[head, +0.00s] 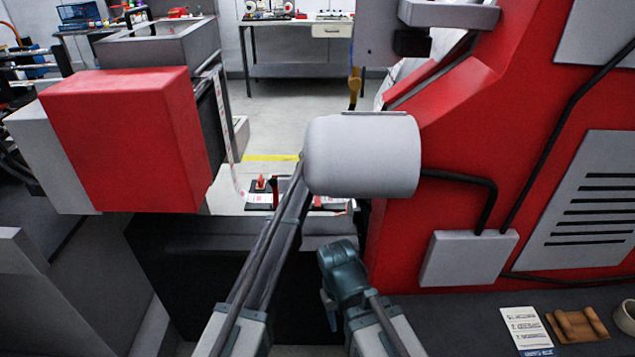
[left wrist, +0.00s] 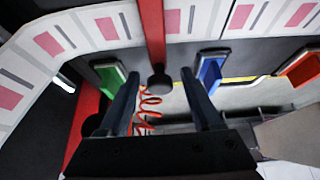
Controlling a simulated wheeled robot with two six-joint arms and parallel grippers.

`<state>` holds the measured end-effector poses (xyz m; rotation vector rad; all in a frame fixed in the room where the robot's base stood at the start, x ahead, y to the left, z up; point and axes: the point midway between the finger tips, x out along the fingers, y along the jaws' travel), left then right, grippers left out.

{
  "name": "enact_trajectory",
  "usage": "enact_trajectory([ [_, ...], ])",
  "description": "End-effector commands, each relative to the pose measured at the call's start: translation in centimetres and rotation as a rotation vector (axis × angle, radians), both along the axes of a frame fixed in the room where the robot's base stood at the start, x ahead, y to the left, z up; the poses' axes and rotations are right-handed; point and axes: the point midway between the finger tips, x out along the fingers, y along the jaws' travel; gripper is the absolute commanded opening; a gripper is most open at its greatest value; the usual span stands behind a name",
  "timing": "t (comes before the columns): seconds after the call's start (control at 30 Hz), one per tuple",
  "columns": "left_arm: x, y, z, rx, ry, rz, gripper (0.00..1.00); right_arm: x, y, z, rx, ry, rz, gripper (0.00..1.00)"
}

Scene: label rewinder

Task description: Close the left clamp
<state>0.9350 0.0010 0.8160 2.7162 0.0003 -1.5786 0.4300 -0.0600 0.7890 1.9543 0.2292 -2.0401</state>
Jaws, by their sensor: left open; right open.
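In the head view a small red clamp (head: 262,184) stands on a dark base below the label strip, left of the white roll. More red parts show low behind the roll, too small to make out. My left arm reaches up past the roll, and its gripper is mostly hidden there. In the left wrist view my left gripper (left wrist: 160,75) is open. A red bar (left wrist: 152,35) with a dark round knob at its end lies between and beyond the fingertips; I cannot tell whether they touch. My right gripper (head: 341,272) is open and empty below the roll.
A red box (head: 128,140) stands at left. The label strip (left wrist: 195,22) crosses the left wrist view, with green (left wrist: 108,82) and blue (left wrist: 210,70) parts beyond.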

Motion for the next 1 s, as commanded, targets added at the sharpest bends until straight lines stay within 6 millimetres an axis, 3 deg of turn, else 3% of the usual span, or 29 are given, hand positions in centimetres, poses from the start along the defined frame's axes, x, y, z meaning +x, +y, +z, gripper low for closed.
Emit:
enact_trajectory([
  [0.5,-3.1,0.0,5.8,0.000,0.000,0.000,0.66,0.0,0.0,5.8,0.000,0.000,-0.001,0.50],
  [1.0,-3.5,0.0,6.1,0.001,-0.001,0.000,0.66,0.0,0.0,6.1,0.000,0.000,-0.001,0.50],
])
